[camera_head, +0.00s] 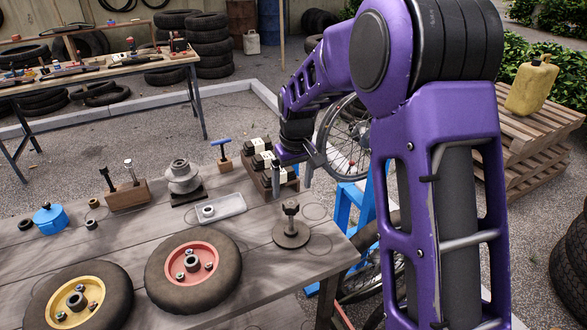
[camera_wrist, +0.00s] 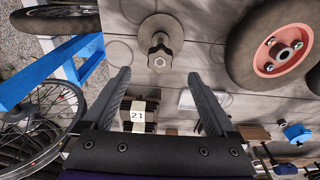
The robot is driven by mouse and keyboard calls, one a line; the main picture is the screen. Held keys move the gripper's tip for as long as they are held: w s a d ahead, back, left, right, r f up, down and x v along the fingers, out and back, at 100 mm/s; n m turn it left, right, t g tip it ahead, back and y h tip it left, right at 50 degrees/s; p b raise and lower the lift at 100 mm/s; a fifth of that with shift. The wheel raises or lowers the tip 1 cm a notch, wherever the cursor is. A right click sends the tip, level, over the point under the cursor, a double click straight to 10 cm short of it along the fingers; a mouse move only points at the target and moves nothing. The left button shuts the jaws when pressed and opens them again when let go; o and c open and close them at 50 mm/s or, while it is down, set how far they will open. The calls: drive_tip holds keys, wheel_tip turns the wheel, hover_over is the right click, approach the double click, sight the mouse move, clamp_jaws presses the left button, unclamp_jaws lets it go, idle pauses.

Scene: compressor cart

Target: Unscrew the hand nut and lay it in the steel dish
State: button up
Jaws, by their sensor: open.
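A dark post with a lobed head, which looks like the hand nut (camera_head: 291,207), stands upright on a round base (camera_head: 291,238) near the bench's right end. In the wrist view the hand nut (camera_wrist: 160,54) is ahead of my fingertips, roughly centred between them. My gripper (camera_head: 292,180) is open and empty, above and behind the post, apart from it; both fingers (camera_wrist: 159,78) show in the wrist view. A pale rectangular tray, likely the steel dish (camera_head: 231,204), lies left of the post with a small ring-shaped piece in it. In the wrist view a finger partly hides it.
A red-hubbed wheel (camera_head: 196,272) and a yellow-hubbed wheel (camera_head: 80,300) lie at the bench front. A wooden rack with numbered blocks (camera_head: 262,160) stands behind the post, close to my gripper. A grey stepped part (camera_head: 182,178) and blue pot (camera_head: 50,217) stand further left.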

sight(291, 203)
drive_tip(key=f, duration=0.6)
drive_tip(key=shift+w+a+f, duration=0.2)
drive_tip(key=shift+w, duration=0.2)
clamp_jaws()
drive_tip(key=shift+n, duration=1.1)
drive_tip(key=shift+n+p, duration=0.35)
drive_tip(key=shift+n, duration=0.85)
drive_tip(key=shift+r, duration=0.1)
